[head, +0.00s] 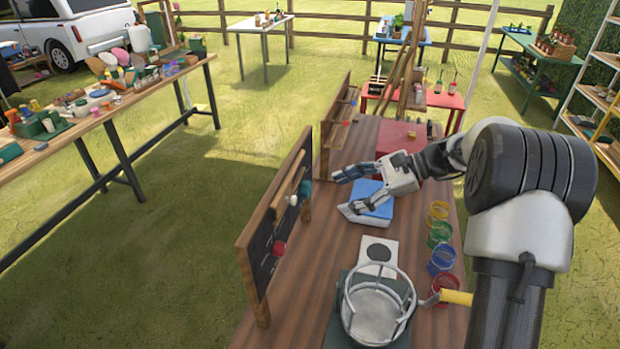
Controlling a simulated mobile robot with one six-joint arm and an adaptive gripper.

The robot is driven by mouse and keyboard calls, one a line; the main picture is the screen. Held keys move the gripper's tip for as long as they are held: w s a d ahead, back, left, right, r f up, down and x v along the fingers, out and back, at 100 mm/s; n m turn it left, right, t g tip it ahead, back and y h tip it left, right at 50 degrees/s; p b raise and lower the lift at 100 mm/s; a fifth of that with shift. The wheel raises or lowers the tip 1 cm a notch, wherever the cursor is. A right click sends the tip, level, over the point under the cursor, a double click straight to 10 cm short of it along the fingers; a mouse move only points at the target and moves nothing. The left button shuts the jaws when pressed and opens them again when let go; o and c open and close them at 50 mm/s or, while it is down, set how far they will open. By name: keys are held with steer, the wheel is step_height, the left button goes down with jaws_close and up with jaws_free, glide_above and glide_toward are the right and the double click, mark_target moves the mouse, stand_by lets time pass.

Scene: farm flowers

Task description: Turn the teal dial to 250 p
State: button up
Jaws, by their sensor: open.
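A small teal knob (305,188), which looks like the teal dial, sits at the right end of the nearer dark upright panel (262,240), on its table-facing side. Its pointer and any scale or "250 p" mark are too small to read. My gripper (345,194) is open and empty, its fingers spread and pointing left toward the panel.
The panel also bears a white knob (293,200) and a red knob (280,248). A second panel (338,120) stands behind. Several coloured jars (440,236) line the table's right side.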

steer(key=w+d+f+m+t+y, duration=0.2)
steer(key=w+d+f+m, duration=0.1)
steer(key=w+d+f, duration=0.15)
steer(key=m+t+y, duration=0.2)
steer(key=m+y, duration=0.1)
glide_toward(310, 191)
steer(key=b+x, duration=0.2)
steer(key=x, duration=0.7)
steer(key=shift+w+f, duration=0.1)
steer(key=shift+w, duration=0.1)
steer(key=shift+c, duration=0.6)
steer(key=shift+b, duration=0.3)
steer(key=c, duration=0.9)
